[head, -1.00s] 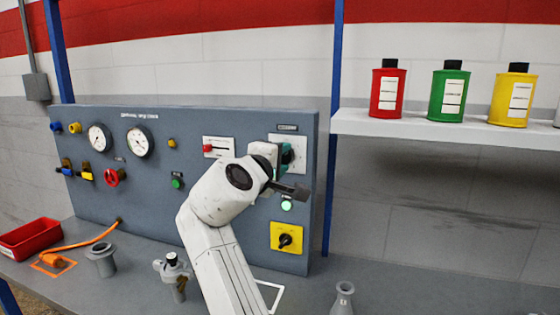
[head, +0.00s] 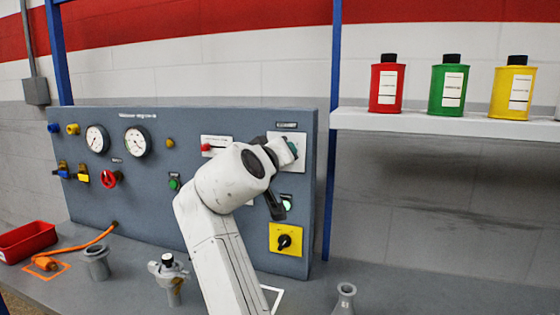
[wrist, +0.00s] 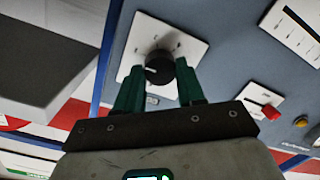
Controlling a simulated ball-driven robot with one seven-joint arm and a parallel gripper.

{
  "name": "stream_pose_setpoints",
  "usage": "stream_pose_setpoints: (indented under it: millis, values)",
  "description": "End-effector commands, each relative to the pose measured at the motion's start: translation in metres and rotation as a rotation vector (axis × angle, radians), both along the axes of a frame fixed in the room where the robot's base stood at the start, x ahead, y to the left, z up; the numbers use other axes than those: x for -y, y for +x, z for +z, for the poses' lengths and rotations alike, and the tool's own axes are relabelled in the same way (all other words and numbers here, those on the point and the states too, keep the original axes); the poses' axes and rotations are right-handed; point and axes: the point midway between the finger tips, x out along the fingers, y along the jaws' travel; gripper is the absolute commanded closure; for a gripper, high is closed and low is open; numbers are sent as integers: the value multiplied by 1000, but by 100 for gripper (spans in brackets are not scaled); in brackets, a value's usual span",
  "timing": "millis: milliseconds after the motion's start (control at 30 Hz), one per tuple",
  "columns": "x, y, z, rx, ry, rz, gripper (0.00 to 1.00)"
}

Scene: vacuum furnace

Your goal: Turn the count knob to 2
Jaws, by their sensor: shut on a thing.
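The count knob (wrist: 160,68) is a round black knob with a white pointer mark on a white square plate (wrist: 142,34) in the wrist view. The plate's small marks are too blurred to read. My gripper (wrist: 158,84) has its two green fingers on either side of the knob and is shut on it. In the head view my gripper (head: 290,148) is at the white plate (head: 299,162) at the panel's upper right, and my arm hides the knob there.
The grey panel (head: 240,118) also carries a yellow plate with a black rotary switch (head: 283,242), a lit green button (head: 287,205), a red slider (head: 206,147) and gauges (head: 135,142). A shelf (head: 430,122) with bottles is at the right. A flask (head: 345,298) stands on the bench.

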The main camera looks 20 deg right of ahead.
Motion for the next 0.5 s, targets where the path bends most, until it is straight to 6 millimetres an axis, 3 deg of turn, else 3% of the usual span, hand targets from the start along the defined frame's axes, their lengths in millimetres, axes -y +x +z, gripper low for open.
stream_pose_setpoints:
  millis: [500]
  values:
    - [1,0,-5,95,147,-2,92]
